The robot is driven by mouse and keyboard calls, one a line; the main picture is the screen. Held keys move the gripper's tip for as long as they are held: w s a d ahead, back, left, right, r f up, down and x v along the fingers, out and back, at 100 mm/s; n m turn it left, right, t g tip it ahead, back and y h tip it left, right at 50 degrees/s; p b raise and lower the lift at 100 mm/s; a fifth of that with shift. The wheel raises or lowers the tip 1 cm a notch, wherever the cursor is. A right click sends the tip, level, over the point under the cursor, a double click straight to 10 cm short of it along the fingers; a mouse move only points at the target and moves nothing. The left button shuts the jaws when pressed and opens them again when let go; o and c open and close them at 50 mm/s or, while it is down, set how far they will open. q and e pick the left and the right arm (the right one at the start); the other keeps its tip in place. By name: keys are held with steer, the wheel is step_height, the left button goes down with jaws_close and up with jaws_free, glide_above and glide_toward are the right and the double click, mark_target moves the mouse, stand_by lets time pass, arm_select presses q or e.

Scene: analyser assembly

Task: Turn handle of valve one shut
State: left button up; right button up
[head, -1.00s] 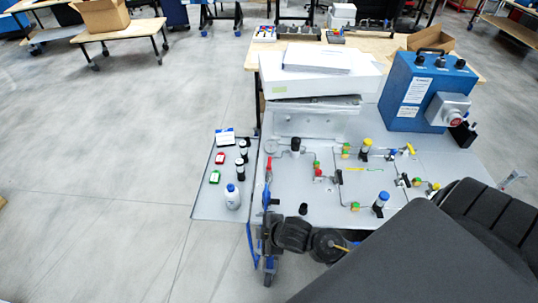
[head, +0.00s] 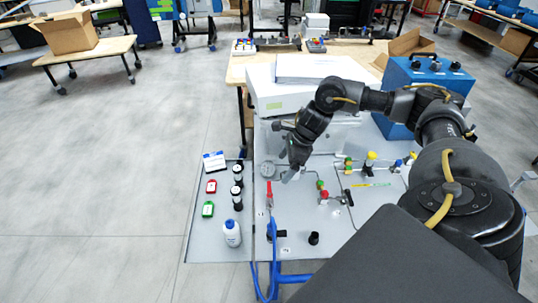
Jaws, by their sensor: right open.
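The grey panel (head: 275,245) carries thin pipes with several small valves and fittings. A red handle (head: 269,193) stands upright at its left, with a blue hose below. A black handle (head: 349,197) is near the middle, beside a red-topped fitting (head: 324,196) and a green fitting (head: 320,184). I cannot tell which one is valve one. My right gripper (head: 289,174) is open, pointing down above the back left of the panel, to the right of a round gauge (head: 267,170). It looks empty and apart from the handles. My left gripper is out of view.
A side shelf (head: 215,252) at the left holds a white bottle (head: 232,233), black-capped vials, and red and green items. A white box (head: 280,97) and a blue unit (head: 397,127) stand behind the panel. My arm hides the panel's right part.

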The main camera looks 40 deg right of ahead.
mark_target(270, 189)
steer(key=p+x, duration=0.3)
steer(key=x, duration=0.6)
steer(key=shift+f, duration=0.1)
steer(key=shift+x, duration=0.75)
steer(key=shift+c, duration=0.5)
steer(key=c, duration=0.9)
